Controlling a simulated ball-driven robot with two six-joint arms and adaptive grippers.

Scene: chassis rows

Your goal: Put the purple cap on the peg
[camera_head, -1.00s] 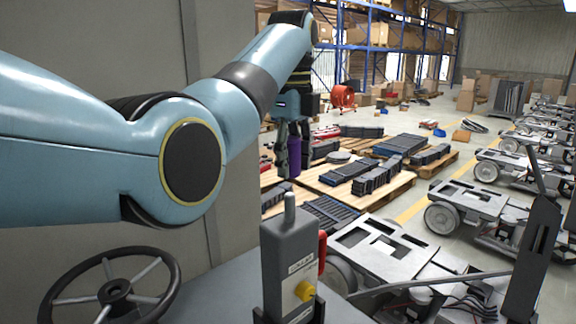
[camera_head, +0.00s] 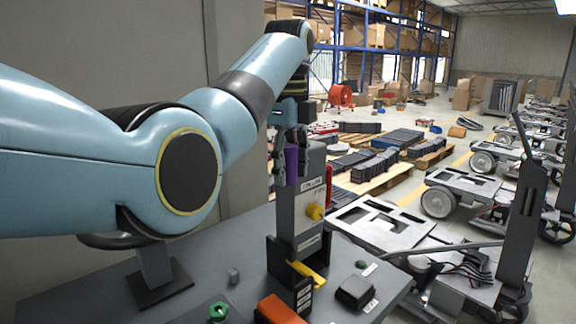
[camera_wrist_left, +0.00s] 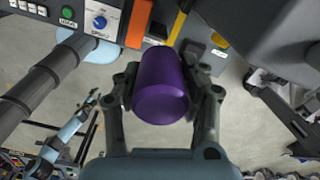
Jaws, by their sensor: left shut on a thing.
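The purple cap (camera_head: 291,166) is held upright between the fingers of my left gripper (camera_head: 290,150). In the wrist view the cap (camera_wrist_left: 161,85) fills the space between both fingers (camera_wrist_left: 163,90), with its round end facing the camera. The grey column (camera_head: 312,190) that bears the peg stands upright on the console. In the head view the cap and fingers overlap the column's upper left edge. The peg on its top is hidden there behind the gripper. I cannot tell the gap between cap and peg. My right gripper is not in view.
Wheeled chassis (camera_head: 385,222) stand to the right. Pallets (camera_head: 385,175) lie behind.

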